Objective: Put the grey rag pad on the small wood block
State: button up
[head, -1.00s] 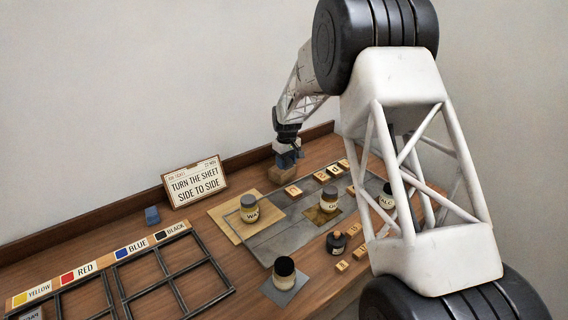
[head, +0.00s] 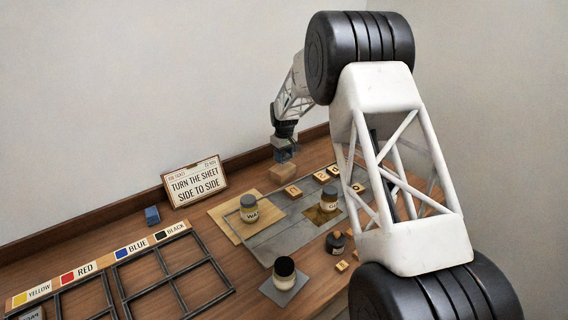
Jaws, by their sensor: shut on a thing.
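The small wood block (head: 283,173) stands at the back of the bench, right of the sign. My gripper (head: 284,151) is at the far end of the arm, pointing down just above the block. It is shut on the grey rag pad (head: 285,157), which shows only as a small blue-grey patch at the fingertips. From this view I cannot tell whether the pad touches the block's top.
A blue block (head: 152,215) and a sign (head: 195,182) stand left of my gripper. Several jars, such as the one on the wooden board (head: 249,207), and letter tiles (head: 292,191) lie in front. A dark metal frame (head: 175,270) is at front left.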

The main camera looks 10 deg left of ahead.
aim_at(284, 162)
jog(key=shift+f, duration=1.65)
jog(key=o, duration=0.9)
jog(key=shift+f, duration=0.1)
notch_tip(284, 162, up, 12)
jog(key=shift+r, duration=0.15)
